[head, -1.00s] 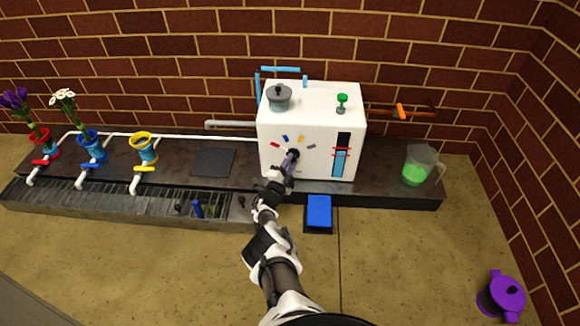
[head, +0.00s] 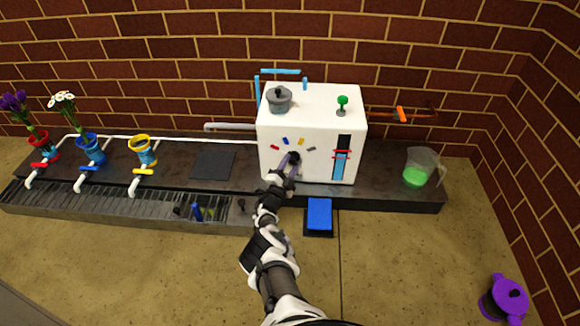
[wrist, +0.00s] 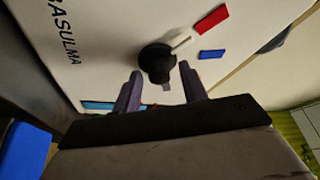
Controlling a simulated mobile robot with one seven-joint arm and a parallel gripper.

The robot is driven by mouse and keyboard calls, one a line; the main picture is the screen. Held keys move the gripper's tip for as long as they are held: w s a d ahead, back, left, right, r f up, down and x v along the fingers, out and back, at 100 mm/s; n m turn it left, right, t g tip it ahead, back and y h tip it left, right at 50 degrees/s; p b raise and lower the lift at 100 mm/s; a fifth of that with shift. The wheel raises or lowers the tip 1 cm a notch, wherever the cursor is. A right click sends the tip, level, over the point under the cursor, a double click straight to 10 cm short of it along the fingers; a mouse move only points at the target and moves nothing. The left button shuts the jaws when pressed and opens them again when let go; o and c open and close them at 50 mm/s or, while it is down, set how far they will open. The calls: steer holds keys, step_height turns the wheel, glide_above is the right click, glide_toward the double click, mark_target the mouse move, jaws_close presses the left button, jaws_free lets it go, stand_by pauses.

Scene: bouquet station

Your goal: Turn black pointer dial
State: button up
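The black pointer dial (head: 294,157) is on the front of the white machine (head: 330,106). It also shows in the wrist view (wrist: 157,60), with a pale pointer-like piece toward the red and blue marks. My gripper (head: 287,161) is at the dial. In the wrist view its two purple fingers (wrist: 160,76) are apart, with their tips on either side of the dial's near part. Gaps show between the fingers and the dial, and I cannot tell whether either touches it. Red, blue, yellow and grey marks (head: 299,141) ring the dial in the head view.
A grey pot (head: 279,101) and a green knob (head: 342,101) are on top of the machine. A blue pedal (head: 319,212) is below its front. A jug with green liquid (head: 418,170) stands right. Colored vases (head: 142,150) stand left.

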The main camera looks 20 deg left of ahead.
steer(key=shift+s, duration=0.15)
steer(key=shift+s+p, duration=0.3)
steer(key=shift+p, duration=0.15)
steer(key=shift+s+a+f+p, duration=0.1)
steer(key=shift+s+f+p, duration=0.35)
steer(key=shift+s+p, duration=1.1)
steer(key=shift+s+a+f+p, duration=0.15)
steer(key=shift+s+f+p, duration=0.35)
steer(key=shift+s, duration=2.2)
steer(key=shift+s+a+f+p, duration=0.1)
steer(key=shift+s+f+p, duration=0.6)
steer(key=shift+s, duration=1.4)
steer(key=shift+r, duration=0.3)
